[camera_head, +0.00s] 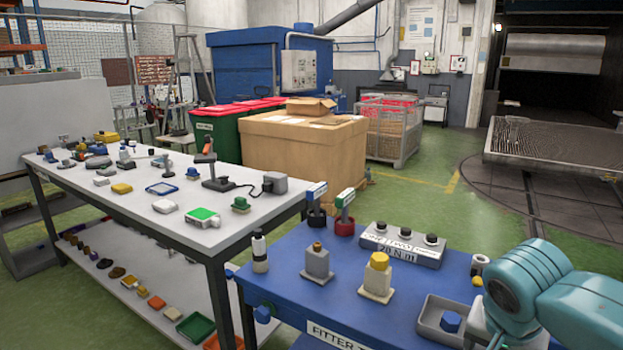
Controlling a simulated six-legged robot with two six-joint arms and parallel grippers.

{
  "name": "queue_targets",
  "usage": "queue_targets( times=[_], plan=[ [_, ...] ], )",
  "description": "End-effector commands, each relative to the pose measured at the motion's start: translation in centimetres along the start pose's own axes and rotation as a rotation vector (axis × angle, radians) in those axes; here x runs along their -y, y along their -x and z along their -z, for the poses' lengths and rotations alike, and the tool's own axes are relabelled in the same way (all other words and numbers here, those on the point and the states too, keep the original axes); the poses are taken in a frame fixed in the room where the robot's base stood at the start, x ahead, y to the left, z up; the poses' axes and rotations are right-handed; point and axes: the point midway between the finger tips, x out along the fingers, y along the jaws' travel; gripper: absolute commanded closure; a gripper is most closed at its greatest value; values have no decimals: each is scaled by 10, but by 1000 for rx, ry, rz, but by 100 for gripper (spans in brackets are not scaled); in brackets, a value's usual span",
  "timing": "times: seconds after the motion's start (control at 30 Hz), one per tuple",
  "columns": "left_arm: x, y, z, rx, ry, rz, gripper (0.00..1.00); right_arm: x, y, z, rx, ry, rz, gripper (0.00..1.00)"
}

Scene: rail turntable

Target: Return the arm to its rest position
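One of my arms, a teal link (535,285), comes in at the lower right, over the right end of the blue fitter bench (350,288). Its gripper is not visible; the link runs out of the picture at the bottom right. My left arm and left gripper are not in view.
On the blue bench stand a grey tray (432,325) close beside my arm, a grey block (317,264), a yellow-topped block (377,277) and a grey box (402,244) with black knobs. A white table (235,238) with many small parts stands left. Green floor (420,195) is clear behind.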

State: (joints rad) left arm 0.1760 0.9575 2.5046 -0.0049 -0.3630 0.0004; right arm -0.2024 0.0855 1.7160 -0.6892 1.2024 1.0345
Motion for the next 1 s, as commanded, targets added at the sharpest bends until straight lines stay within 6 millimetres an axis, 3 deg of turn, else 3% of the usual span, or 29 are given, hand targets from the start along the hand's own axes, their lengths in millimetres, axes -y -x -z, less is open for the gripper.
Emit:
queue_targets(
  times=[0.03,0.27,0.47,0.57,0.67,0.8,0.9,1.0],
  plan=[
    [0,0,0,0,0,0,2,0,0,0,0,0,0,33],
    [-4,13,0,0,0,0,2,38,-55,-30,110,160,69,33],
    [-9,24,0,0,0,0,2,64,-106,-74,221,288,158,33],
    [-12,32,-1,0,0,0,2,74,-136,-110,293,349,220,33],
    [-16,45,-1,0,0,0,2,78,-169,-162,383,400,301,33],
    [-24,66,-1,0,0,0,2,62,-207,-255,487,419,412,33],
    [-27,75,-2,0,0,0,2,43,-217,-302,505,415,438,33],
    [-29,80,-2,0,0,0,2,26,-220,-330,503,415,435,33]
  ],
)
